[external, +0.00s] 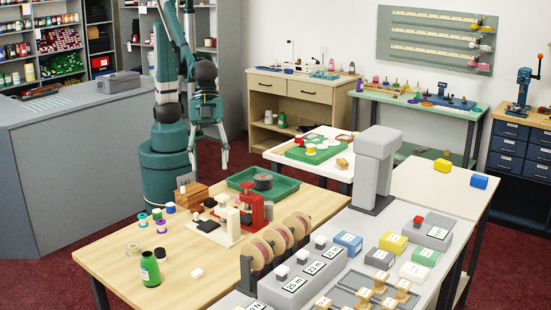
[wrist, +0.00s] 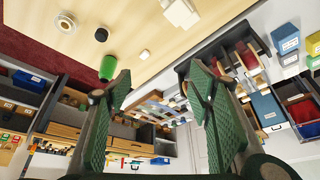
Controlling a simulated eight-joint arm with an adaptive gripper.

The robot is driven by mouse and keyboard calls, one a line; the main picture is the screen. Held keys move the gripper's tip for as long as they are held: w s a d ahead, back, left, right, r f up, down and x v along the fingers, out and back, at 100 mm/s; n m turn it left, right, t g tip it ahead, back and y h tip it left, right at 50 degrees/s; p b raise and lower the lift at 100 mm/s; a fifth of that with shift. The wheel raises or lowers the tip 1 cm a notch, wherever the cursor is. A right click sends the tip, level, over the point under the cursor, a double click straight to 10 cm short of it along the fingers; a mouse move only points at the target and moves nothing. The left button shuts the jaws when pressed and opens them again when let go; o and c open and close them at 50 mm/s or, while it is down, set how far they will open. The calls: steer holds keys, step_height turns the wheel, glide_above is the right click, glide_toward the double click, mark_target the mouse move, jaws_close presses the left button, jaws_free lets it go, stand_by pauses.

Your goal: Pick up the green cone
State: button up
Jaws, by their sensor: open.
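The green cone (external: 151,270) stands upright near the front left corner of the wooden table; it tapers to a dark top and has a pale label. In the wrist view the green cone (wrist: 108,67) shows beyond the left finger, partly hidden by its tip. My gripper (external: 209,163) hangs with its fingers pointing down beyond the table's far left side, well apart from the cone. In the wrist view my gripper (wrist: 158,82) is open, with nothing between its green-padded fingers.
Near the cone lie a tape roll (external: 133,248), a small dark item (external: 160,254) and a white block (external: 197,273). Bare wood (external: 185,245) lies right of the cone.

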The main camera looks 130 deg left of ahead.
steer(key=w+d+f+m+g, duration=0.1)
steer(key=d+f, duration=0.3)
steer(key=d, duration=0.3)
steer(key=w+d+f+m, duration=0.1)
steer(key=d+f+m, duration=0.1)
steer(key=d+f, duration=0.35)
steer(key=m+g+b, duration=0.1)
steer(key=m+g, duration=0.1)
steer(key=m, duration=0.1)
glide_toward(146, 267)
steer(key=shift+h, duration=0.3)
steer(key=f, duration=0.2)
steer(key=s+f, duration=0.1)
steer(key=f, duration=0.2)
steer(key=shift+x, duration=1.25)
steer(key=shift+d, duration=0.1)
steer(key=shift+w+b+x, duration=0.1)
steer(key=shift+b+x, duration=0.3)
steer(key=shift+x, duration=0.9)
steer(key=shift+w+b+x, duration=0.15)
steer(key=shift+b+x, duration=0.2)
steer(key=shift+x, duration=0.95)
steer(key=shift+r, duration=0.1)
steer(key=shift+c, duration=0.5)
